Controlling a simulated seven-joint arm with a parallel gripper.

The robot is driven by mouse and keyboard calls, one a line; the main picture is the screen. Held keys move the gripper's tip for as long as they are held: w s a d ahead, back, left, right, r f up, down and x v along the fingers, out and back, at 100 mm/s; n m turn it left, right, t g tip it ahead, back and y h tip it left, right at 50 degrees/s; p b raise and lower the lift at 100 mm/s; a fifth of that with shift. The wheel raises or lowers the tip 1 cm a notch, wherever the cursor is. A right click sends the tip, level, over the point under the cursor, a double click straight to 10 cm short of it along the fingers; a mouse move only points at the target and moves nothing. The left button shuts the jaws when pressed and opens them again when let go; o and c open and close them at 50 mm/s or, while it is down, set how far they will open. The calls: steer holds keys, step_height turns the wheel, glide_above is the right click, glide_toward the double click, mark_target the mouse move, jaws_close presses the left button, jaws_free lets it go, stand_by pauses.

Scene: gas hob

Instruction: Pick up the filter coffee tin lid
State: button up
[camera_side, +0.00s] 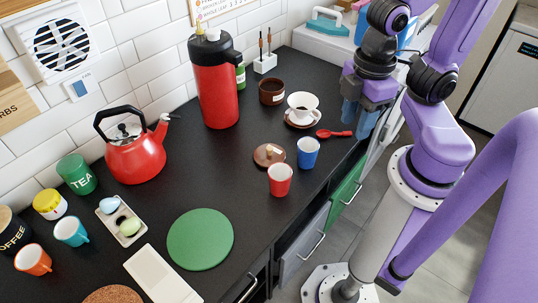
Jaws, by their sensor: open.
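A round brown lid (262,156) with a pale knob lies flat on the black counter, behind the red and blue cups. It looks like the filter coffee tin lid. An open brown tin (271,97) with a small pale label stands farther back. My gripper (357,122) points down at the counter's right edge, right of the lid and apart from it. Its blue fingers are open, and I see nothing between them.
A blue cup (308,154) and a red cup (280,182) stand close to the lid. A tall red flask (217,90) stands behind. Bare counter lies left of the lid.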

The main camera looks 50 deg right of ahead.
steer(key=shift+o, duration=1)
steer(key=m, duration=2.5)
glide_above(270, 148)
step_height(270, 148, down, 6)
steer(key=shift+w+f, duration=0.1)
steer(key=shift+f, duration=8.4)
jaws_close()
